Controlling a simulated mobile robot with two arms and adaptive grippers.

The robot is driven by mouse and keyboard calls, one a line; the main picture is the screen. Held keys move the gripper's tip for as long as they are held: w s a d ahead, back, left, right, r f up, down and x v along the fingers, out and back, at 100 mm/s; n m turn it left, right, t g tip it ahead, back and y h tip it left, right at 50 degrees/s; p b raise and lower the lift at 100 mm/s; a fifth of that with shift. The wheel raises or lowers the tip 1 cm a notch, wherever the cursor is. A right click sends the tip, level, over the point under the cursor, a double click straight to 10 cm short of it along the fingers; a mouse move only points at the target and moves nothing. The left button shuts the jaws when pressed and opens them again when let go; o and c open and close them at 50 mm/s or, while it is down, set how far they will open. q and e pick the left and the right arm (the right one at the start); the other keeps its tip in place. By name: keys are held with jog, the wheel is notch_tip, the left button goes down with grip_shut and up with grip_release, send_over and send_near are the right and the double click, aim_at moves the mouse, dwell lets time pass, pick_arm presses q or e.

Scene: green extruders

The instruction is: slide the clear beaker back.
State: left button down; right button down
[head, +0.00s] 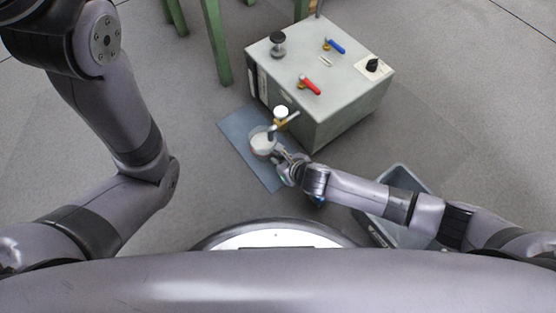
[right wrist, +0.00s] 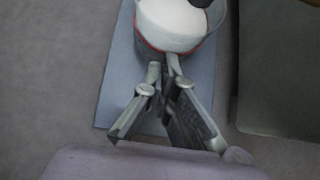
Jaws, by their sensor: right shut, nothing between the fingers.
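The clear beaker (head: 262,143), with white contents, stands on the blue mat (head: 240,138) under the spout at the front of the grey machine. In the right wrist view the beaker (right wrist: 170,25) is at the top, with a reddish band below its rim, and its upper part is cut off by the frame. My right gripper (head: 280,156) is shut and empty on the near side of the beaker. In the right wrist view its fingertips (right wrist: 164,72) are together close to the beaker wall; whether they touch it I cannot tell. My left gripper is out of view.
The grey machine (head: 335,120) stands behind and to the right of the beaker, with a brass spout valve (head: 280,122) above it. A grey bin (head: 402,178) lies under my right arm. Green legs (head: 215,45) stand at the back. The floor left of the mat is clear.

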aim_at(271, 152)
jog(key=w+a, duration=0.2)
jog(key=shift+w+p, duration=0.35)
jog(key=shift+w, duration=0.05)
jog(key=shift+w+a, duration=0.15)
